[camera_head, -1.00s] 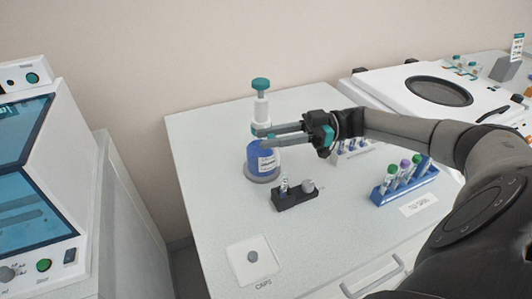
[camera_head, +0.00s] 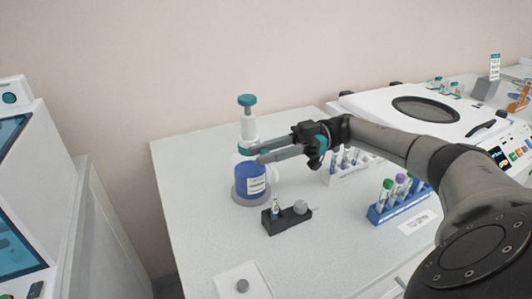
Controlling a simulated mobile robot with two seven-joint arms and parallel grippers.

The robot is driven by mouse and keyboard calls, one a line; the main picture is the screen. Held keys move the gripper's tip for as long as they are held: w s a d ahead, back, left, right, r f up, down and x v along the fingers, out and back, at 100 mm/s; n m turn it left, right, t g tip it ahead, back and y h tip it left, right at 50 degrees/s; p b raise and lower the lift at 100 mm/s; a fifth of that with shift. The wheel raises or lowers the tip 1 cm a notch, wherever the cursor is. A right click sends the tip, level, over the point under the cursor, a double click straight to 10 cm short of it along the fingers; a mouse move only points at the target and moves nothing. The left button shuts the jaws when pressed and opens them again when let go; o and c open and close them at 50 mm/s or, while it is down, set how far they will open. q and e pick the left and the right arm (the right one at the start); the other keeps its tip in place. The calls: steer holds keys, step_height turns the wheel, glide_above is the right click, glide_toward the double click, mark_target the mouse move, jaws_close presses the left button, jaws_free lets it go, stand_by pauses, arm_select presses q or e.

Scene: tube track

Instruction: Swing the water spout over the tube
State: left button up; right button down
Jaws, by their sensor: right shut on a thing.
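The water bottle (camera_head: 249,183) is blue with a white pump neck and a teal top knob (camera_head: 247,100); it stands upright in a grey ring on the table. My right gripper (camera_head: 250,156) reaches in from the right, its fingers shut at the bottle's neck, just below the white pump. The spout is mostly hidden between the fingers. The tube (camera_head: 275,208) stands upright in a small black holder (camera_head: 287,222), in front and slightly right of the bottle, below the fingers. My left gripper is not in view.
A blue rack (camera_head: 392,210) of capped tubes stands to the right, with a white rack (camera_head: 345,172) behind it. A white machine (camera_head: 370,110) stands at the back right. A grey cap (camera_head: 242,286) lies at the front. The table's left side is clear.

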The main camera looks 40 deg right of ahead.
mark_target(267, 152)
steer(key=c, duration=0.6)
jaws_free()
steer(key=shift+r, duration=0.15)
step_height(267, 152, up, 20)
steer(key=p, duration=0.4)
